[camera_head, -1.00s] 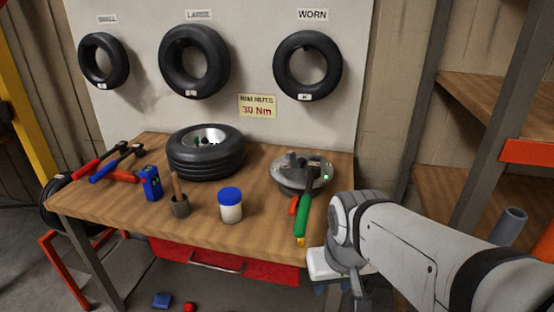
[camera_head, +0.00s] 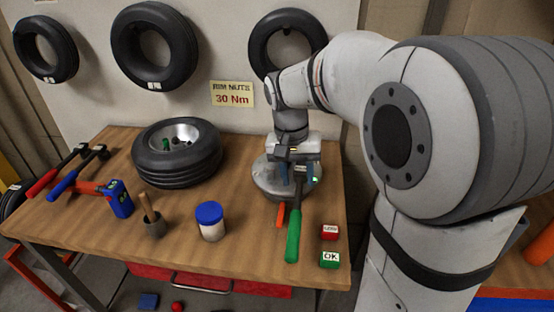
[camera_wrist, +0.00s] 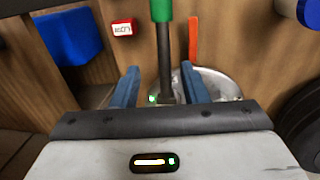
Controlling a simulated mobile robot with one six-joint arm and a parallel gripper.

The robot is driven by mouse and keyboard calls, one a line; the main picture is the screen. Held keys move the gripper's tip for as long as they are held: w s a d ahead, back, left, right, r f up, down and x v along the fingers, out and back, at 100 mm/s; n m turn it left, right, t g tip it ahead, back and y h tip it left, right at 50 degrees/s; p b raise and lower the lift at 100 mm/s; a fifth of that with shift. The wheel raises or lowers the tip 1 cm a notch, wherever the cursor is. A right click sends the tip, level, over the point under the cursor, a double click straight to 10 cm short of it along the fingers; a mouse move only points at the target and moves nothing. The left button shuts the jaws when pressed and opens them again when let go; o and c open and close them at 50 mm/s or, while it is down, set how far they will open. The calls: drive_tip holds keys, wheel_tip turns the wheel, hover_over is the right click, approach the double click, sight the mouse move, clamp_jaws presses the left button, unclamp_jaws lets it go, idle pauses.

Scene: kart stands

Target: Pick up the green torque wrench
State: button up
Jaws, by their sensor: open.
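The green torque wrench (camera_head: 294,232) lies at the right front of the workbench, its green handle toward the front edge and its dark shaft over a round grey metal part. In the wrist view its handle (camera_wrist: 161,10) is at the top and its shaft runs down between my blue fingers. My gripper (camera_head: 291,178) is open above the wrench and the metal part. In the wrist view my gripper (camera_wrist: 158,80) has one finger on each side of the shaft, with gaps showing. Whether the fingers reach down to shaft height is unclear.
An orange-handled tool (camera_head: 281,215) lies close beside the wrench. A red block (camera_head: 329,232) and a green OK block (camera_head: 329,260) stand to its right. A blue-lidded jar (camera_head: 210,222) and a tyre (camera_head: 177,153) are to the left. The wall is close behind.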

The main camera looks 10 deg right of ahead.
sight(298, 195)
drive_tip(key=shift+w+f, duration=0.1)
drive_tip(key=shift+w, duration=0.5)
drive_tip(key=shift+d+f, duration=0.1)
drive_tip(key=shift+f, duration=0.3)
drive_tip(key=f, duration=0.2)
drive_tip(key=s+f, duration=0.1)
drive_tip(key=f, duration=0.2)
drive_tip(key=shift+s+f, duration=0.15)
drive_tip(key=shift+d+f, duration=0.1)
drive_tip(key=shift+f, duration=0.5)
drive_tip(key=shift+c, duration=0.4)
clamp_jaws()
